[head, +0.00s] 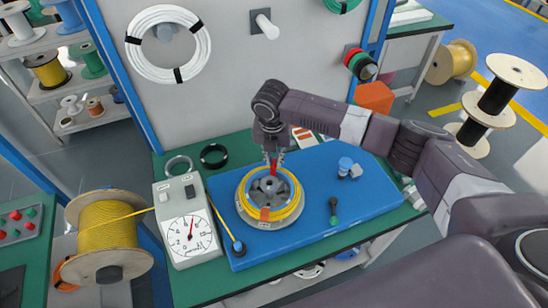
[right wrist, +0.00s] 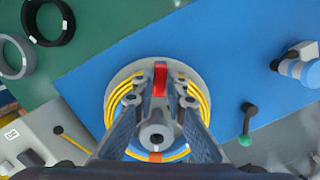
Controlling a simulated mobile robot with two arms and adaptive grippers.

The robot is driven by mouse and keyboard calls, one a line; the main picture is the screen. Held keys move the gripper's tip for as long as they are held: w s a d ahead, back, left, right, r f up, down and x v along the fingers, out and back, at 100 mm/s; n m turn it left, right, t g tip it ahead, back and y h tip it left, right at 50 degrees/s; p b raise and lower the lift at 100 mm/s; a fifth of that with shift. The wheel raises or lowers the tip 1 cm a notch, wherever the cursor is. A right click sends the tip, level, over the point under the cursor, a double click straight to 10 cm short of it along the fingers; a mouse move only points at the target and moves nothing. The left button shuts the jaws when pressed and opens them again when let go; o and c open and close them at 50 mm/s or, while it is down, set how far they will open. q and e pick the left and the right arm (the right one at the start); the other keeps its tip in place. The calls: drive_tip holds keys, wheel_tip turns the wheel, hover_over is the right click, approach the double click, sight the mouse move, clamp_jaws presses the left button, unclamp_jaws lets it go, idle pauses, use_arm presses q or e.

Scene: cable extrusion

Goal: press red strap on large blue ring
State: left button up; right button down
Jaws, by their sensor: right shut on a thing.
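My right gripper (head: 273,155) points down over the far side of a coil of yellow cable (head: 291,208) in the head view. It is shut on a red strap (head: 273,167), which stands upright between the fingertips; the strap also shows in the right wrist view (right wrist: 160,79). The strap's lower end is at the far rim of the coil; I cannot tell whether it touches. The large blue ring (right wrist: 178,149) shows partly inside the coil, mostly hidden by the fingers and hub. A second, orange-red strap (head: 265,213) lies across the near side of the coil. My left gripper is not in view.
The coil sits on a blue board (head: 345,213) on a green bench. A dial gauge box (head: 187,230) stands left. A green-knobbed lever (head: 334,211) and a blue-capped fitting (head: 345,167) stand right. Two small rings (head: 213,155) lie behind.

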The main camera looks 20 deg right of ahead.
drive_tip(key=shift+f, duration=0.25)
drive_tip(key=shift+s+f+p, duration=0.2)
drive_tip(key=shift+p, duration=0.1)
idle(1.4)
drive_tip(key=c, duration=1.8)
unclamp_jaws()
drive_tip(key=shift+c, duration=0.2)
drive_tip(key=shift+w, duration=0.1)
drive_tip(key=shift+r, duration=0.1)
drive_tip(key=shift+w+r+p, duration=0.1)
drive_tip(key=shift+r+p, duration=0.4)
drive_tip(key=shift+p, duration=0.05)
wheel_tip(320, 180, up, 7)
drive_tip(key=p, duration=0.7)
drive_tip(key=shift+r, duration=0.1)
